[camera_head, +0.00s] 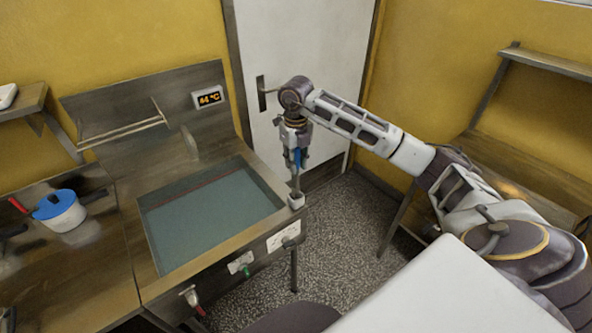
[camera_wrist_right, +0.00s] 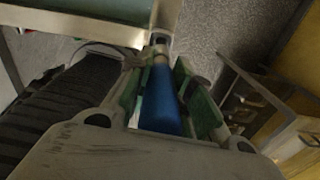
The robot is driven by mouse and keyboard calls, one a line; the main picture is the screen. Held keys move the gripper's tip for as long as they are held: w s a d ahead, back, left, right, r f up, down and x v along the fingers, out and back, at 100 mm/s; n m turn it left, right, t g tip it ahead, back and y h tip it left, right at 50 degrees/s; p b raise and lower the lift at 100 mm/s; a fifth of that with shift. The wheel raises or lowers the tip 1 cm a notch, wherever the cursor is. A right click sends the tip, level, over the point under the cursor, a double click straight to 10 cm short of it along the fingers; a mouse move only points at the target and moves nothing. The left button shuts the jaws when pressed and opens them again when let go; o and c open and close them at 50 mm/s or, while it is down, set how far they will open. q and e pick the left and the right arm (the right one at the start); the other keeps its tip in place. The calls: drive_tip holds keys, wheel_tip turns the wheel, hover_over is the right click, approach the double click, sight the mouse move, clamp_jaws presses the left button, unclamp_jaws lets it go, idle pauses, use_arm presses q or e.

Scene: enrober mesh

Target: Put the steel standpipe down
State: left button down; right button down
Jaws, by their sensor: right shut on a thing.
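The steel standpipe (camera_head: 295,185) has a blue grip and a thin steel lower part. My right gripper (camera_head: 297,160) is shut on it and holds it about upright, at the front right corner of the water tank (camera_head: 153,250). Its lower end meets a small pale block (camera_head: 296,201) on the tank rim; I cannot tell whether it sits in it or just above. In the right wrist view the blue part of the standpipe (camera_wrist_right: 164,100) lies between the fingers (camera_wrist_right: 163,75), its steel end pointing to the rim. My left gripper is not in view.
A blue-lidded white pot (camera_head: 60,212) stands on the counter left of the tank. A temperature display (camera_head: 209,98) is on the back panel. A valve with a red handle (camera_head: 193,300) sticks out in front. A bench (camera_head: 500,165) stands at right, with open speckled floor (camera_head: 340,235) between.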

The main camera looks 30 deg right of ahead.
drive_tip(key=shift+f+p, duration=0.4)
drive_tip(key=shift+f, duration=1.6)
drive_tip(key=c, duration=1.3)
unclamp_jaws()
drive_tip(key=shift+o, duration=0.2)
drive_tip(key=shift+r, duration=0.2)
